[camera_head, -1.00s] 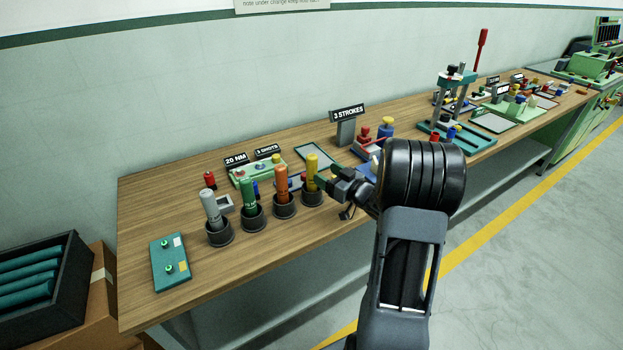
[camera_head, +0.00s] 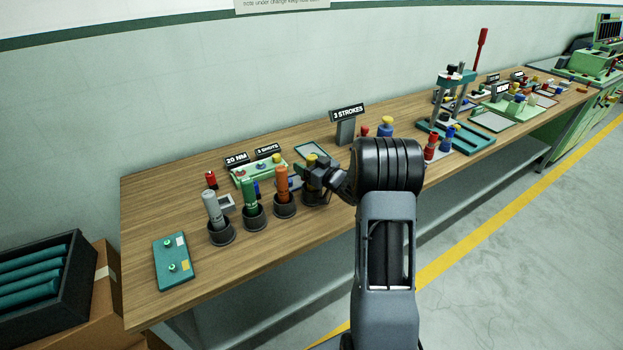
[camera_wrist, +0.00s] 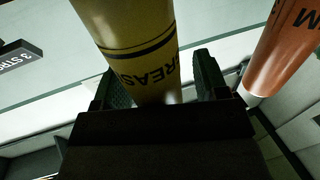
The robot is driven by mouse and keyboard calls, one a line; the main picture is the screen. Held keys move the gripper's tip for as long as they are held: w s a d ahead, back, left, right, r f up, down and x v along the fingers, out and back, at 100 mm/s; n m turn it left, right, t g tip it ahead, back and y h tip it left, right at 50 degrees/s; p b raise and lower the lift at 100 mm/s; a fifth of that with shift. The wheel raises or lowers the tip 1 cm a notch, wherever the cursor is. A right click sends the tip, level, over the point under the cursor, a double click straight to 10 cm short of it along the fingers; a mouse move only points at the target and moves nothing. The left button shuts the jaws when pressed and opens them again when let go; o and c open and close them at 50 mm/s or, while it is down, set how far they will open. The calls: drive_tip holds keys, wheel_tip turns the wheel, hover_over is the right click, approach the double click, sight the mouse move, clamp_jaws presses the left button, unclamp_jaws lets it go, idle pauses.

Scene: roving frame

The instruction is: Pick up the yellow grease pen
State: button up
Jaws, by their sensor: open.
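The yellow grease pen (camera_wrist: 130,40) fills the upper middle of the wrist view, with part of the word "GREASE" showing on its side. My gripper (camera_wrist: 155,82) is open, with one finger on each side of the pen and a visible gap at least on the right. In the head view the pen's yellow top (camera_head: 311,160) shows just above my gripper (camera_head: 318,174); the rest of it is hidden. Its dark holder cup (camera_head: 314,198) is partly hidden below my gripper.
An orange pen (camera_head: 282,180) stands close on the left, also in the wrist view (camera_wrist: 285,45). Green (camera_head: 249,192) and grey (camera_head: 212,207) pens stand in cups further left. A "3 STROKES" sign (camera_head: 347,113) stands behind.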

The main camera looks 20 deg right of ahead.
drive_tip(key=shift+c, duration=0.3)
clamp_jaws()
idle(0.3)
